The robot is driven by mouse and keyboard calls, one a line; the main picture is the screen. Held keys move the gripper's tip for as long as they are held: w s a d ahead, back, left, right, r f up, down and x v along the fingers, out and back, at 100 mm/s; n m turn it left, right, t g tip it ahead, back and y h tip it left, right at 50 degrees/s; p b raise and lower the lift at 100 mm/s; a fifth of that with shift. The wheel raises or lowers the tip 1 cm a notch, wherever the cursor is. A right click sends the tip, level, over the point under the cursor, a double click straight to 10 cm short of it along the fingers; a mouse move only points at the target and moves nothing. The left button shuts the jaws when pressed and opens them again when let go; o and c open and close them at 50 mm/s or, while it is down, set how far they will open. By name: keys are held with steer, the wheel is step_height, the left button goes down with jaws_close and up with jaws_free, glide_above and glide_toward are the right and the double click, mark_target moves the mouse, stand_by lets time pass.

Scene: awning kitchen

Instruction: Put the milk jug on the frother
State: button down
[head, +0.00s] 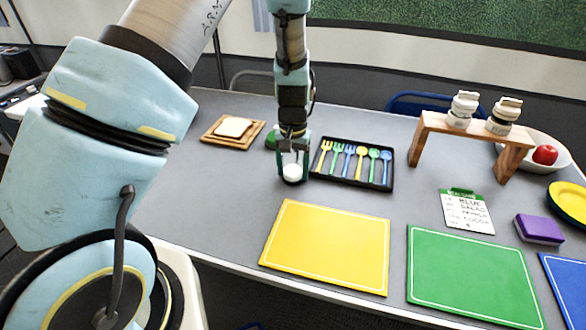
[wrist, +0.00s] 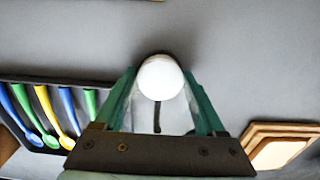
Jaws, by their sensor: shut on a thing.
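A small pale vessel with a round white top (head: 292,171), which looks like the milk jug, is between the fingers of my gripper (head: 292,163). In the wrist view its white top (wrist: 160,77) fills the gap between the green fingertips, and a thin dark strip shows below it. My gripper points down and is shut on it. A dark round shape (head: 292,181) shows right under the white part in the head view. I cannot tell if it is the frother, the vessel's base or a shadow, nor whether the vessel touches it.
A cutlery tray (head: 352,181) with several colored utensils lies close to the right. A board with bread (head: 233,127) is to the left, and a small green item (head: 270,138) is behind. A yellow mat (head: 326,246) is in front. A wooden stand (head: 470,135) with two bottles is farther right.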

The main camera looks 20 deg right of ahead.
steer(key=shift+f, duration=0.2)
jaws_free()
steer(key=shift+r, duration=0.1)
